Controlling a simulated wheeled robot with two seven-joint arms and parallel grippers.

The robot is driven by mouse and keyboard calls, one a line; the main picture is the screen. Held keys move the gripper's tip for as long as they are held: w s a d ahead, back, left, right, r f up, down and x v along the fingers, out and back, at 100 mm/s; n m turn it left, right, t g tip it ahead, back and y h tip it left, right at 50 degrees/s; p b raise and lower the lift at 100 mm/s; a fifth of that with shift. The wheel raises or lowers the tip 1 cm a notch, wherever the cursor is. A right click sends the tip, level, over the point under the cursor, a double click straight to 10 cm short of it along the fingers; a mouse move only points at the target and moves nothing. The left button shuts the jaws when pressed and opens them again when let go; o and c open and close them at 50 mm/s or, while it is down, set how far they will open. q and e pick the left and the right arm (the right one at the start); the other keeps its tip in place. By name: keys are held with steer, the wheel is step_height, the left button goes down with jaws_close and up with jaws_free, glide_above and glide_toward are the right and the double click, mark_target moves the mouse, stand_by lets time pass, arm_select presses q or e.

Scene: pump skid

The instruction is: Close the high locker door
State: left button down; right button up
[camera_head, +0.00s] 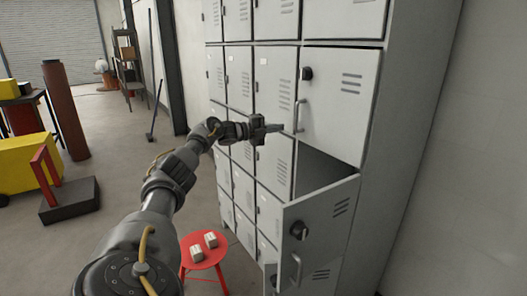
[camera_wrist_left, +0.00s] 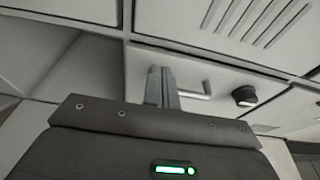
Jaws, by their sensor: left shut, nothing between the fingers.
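The high locker door (camera_head: 340,105) is at the upper right of the locker bank in the head view. It has a dark round knob (camera_head: 307,73) and a bar handle (camera_head: 299,115) at its left edge. It looks flush with its frame, though a small gap cannot be ruled out. My left gripper (camera_head: 279,128) is shut and empty, just left of the handle's lower end. In the left wrist view its fingers (camera_wrist_left: 162,88) stand beside a bar handle (camera_wrist_left: 195,95), with a knob (camera_wrist_left: 245,95) to the right. Whether they touch is unclear. My right gripper is out of view.
Below, another locker door (camera_head: 322,230) stands swung out, leaving its compartment (camera_head: 320,170) open. A red stool (camera_head: 203,250) with small boxes (camera_head: 210,239) stands left of the lockers. A yellow object (camera_head: 25,165) and a red post (camera_head: 65,110) are farther left. Floor between is clear.

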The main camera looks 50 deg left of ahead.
arm_select(q)
steer(key=b+v, duration=0.4)
steer(key=v, duration=0.4)
steer(key=shift+s+b, duration=0.25)
steer(key=shift+b, duration=0.1)
